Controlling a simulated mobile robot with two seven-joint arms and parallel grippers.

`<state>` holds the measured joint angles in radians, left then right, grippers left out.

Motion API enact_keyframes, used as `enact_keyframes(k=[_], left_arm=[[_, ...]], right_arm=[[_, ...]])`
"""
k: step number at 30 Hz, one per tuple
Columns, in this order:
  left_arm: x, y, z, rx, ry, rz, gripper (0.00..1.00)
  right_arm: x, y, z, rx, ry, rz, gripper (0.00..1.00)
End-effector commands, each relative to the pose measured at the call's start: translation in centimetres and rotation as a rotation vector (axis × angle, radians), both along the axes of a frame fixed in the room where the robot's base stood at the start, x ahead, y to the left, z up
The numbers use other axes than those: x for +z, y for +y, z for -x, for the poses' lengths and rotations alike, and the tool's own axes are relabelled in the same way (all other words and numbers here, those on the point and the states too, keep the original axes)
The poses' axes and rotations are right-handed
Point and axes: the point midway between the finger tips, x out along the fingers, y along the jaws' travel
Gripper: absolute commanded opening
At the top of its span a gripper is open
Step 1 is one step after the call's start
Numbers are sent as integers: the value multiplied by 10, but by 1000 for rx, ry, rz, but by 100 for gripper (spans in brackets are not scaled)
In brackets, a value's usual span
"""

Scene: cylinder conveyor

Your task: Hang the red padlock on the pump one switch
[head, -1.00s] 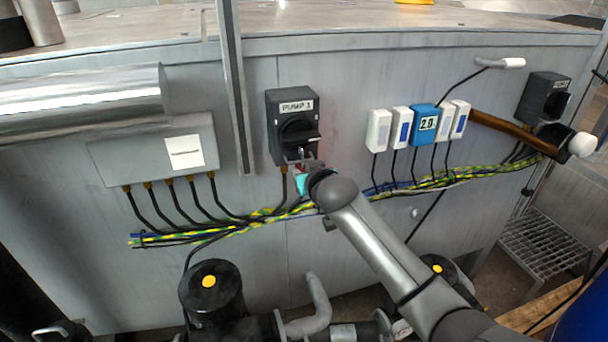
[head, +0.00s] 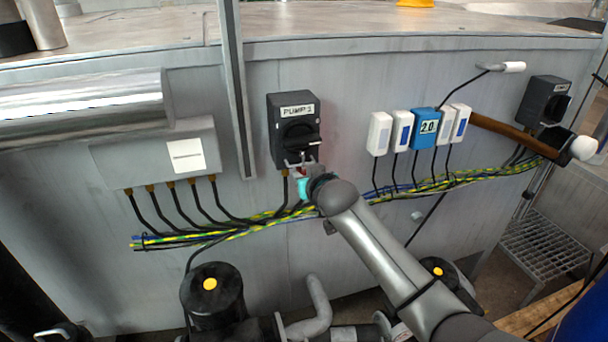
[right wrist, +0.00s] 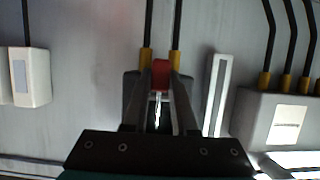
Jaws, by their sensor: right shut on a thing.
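The pump one switch (head: 290,112) is a dark box labelled "PUMP 1" with a black handle, fixed to the grey panel left of centre in the head view. My right gripper (head: 302,166) is just below the switch handle. It is shut on the red padlock (right wrist: 161,72), whose red body shows between the fingers in the right wrist view. The metal shackle (right wrist: 157,104) points toward the switch. In the head view the padlock is mostly hidden by the gripper, and I cannot tell whether the shackle passes through the handle. My left gripper is out of view.
Yellow-green and black cables (head: 245,229) run along the panel below the switch. A grey junction box (head: 120,165) is to the left. White and blue modules (head: 424,121) are to the right. A black pump (head: 212,300) stands below. A vertical metal post (head: 234,90) is left of the switch.

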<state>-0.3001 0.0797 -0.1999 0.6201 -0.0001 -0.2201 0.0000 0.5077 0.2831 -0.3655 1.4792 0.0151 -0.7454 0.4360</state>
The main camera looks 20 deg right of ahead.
Motion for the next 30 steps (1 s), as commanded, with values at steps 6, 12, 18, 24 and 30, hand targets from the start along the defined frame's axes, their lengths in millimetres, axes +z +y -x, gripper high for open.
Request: enact_keyframes(k=[6,12,18,24,30], left_arm=[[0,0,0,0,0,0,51],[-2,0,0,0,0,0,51],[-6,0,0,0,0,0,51],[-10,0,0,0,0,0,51],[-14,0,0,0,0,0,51]], right_arm=[[0,0,0,0,-1,-1,0],[-3,0,0,0,-1,-1,0],[-9,0,0,0,-1,-1,0],[-15,0,0,0,0,-1,0],[-21,0,0,0,0,-1,0]])
